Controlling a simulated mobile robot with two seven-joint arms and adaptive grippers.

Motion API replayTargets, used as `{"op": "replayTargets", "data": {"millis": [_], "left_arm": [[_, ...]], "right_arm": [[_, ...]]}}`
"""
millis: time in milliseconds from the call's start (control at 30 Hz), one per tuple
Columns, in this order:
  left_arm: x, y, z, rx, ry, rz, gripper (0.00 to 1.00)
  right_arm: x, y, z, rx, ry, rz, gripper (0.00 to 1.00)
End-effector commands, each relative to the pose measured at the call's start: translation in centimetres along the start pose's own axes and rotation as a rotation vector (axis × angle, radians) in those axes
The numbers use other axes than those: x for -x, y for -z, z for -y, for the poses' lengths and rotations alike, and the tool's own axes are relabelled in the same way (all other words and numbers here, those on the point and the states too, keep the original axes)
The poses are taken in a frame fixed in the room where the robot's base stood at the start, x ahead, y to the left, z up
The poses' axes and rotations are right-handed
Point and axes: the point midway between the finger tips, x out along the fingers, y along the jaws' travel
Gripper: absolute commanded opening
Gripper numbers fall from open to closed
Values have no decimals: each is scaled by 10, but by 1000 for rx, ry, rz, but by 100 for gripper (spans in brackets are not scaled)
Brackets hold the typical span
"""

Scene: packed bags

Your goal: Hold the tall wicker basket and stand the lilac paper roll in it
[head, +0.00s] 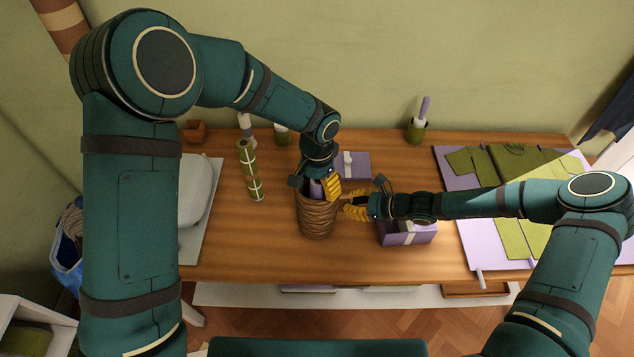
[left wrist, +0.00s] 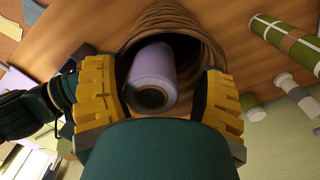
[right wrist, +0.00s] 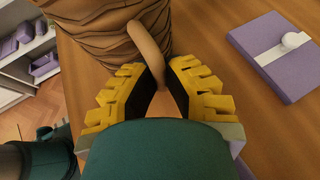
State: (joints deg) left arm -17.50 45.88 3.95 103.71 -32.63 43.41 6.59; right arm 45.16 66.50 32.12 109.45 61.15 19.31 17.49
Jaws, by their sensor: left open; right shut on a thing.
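The tall wicker basket (head: 318,222) stands on the wooden table near the middle in the head view. The lilac paper roll (left wrist: 152,75) is inside the basket mouth, end toward the camera, in the left wrist view. My left gripper (head: 318,186) is over the basket mouth, open, its yellow fingers apart on either side of the roll. My right gripper (head: 352,204) is at the basket's right side, shut on its tan loop handle (right wrist: 148,45). The lower part of the roll is hidden inside the basket.
A lilac box with a pale ribbon (head: 408,238) sits under my right forearm. A flat lilac box (head: 354,164) lies behind the basket. A green pot (head: 416,130) stands at the back; folded green clothes (head: 512,158) lie at the right.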

Motion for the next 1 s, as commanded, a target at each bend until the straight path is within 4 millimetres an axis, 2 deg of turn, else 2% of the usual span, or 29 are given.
{"op": "replayTargets", "data": {"millis": [133,233,500,700,833,1000], "left_arm": [[5,0,0,0,1,-1,70],[16,1,1,1,2,-4,70],[70,1,0,0,2,-4,70],[104,1,0,1,1,-3,70],[116,1,0,0,1,-2,70],[121,0,0,-1,0,0,70]], "right_arm": [[0,0,0,0,0,0,0],[0,0,0,0,-1,0,0],[0,0,0,0,-1,0,0],[0,0,0,0,-1,0,0],[0,0,0,0,-1,0,0],[0,0,0,0,-1,0,0]]}}
